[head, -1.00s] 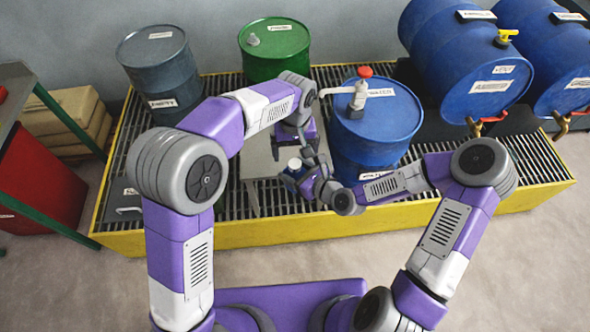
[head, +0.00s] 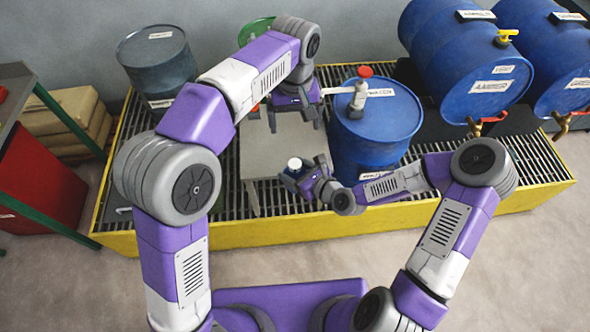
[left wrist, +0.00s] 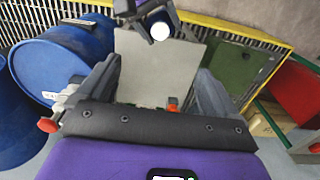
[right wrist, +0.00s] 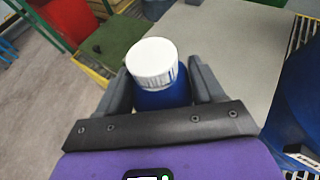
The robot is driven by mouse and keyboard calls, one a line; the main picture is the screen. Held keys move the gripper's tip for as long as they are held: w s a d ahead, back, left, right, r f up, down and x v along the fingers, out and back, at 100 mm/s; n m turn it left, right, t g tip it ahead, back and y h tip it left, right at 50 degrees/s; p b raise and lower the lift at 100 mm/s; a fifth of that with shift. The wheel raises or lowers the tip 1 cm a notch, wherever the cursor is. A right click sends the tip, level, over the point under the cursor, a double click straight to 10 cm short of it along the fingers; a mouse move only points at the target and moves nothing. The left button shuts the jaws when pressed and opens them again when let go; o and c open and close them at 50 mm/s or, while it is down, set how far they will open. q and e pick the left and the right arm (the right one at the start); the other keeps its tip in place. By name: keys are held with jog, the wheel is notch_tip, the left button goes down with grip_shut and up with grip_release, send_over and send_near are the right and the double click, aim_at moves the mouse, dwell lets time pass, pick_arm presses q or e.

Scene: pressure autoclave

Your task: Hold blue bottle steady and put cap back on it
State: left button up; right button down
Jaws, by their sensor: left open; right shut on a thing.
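The small blue bottle (head: 289,175) is above the front part of the grey plate, near the large blue drum. My right gripper (head: 306,178) is shut around its body, which also shows in the right wrist view (right wrist: 166,98). The white cap (right wrist: 152,62) sits on top of the bottle and looks level with it; how tightly it is screwed on I cannot tell. The cap also shows in the left wrist view (left wrist: 160,30). My left gripper (head: 294,116) is open and empty, behind and above the bottle, clear of the cap.
The large blue drum (head: 372,140) with a red-knobbed pump (head: 364,72) stands close right of both grippers. A green drum (head: 253,30) and a grey drum (head: 157,68) stand behind.

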pick_arm(q)
jog(key=shift+r, duration=0.15)
jog(key=w+a+f+h, duration=0.1)
jog(key=w+a+f, duration=0.15)
jog(key=f, duration=0.45)
jog(key=w+a+f+m+t, duration=0.1)
jog(key=a+f, duration=0.3)
jog(key=f, duration=0.4)
jog(key=w+a+f+h, duration=0.1)
jog(key=a+f, duration=0.3)
jog(key=f, duration=0.3)
jog(key=s+a+f+h, duration=0.1)
jog(key=s+a+f, duration=0.1)
jog(key=s+f, duration=0.8)
jog(key=s+f+n, duration=0.1)
jog(key=s+f, duration=0.3)
jog(key=s, duration=0.3)
jog(key=s+a+f+n+h, duration=0.1)
jog(key=s+f+n, duration=0.1)
jog(key=s+f, duration=0.2)
jog(key=s, duration=0.3)
jog(key=shift+f, duration=0.25)
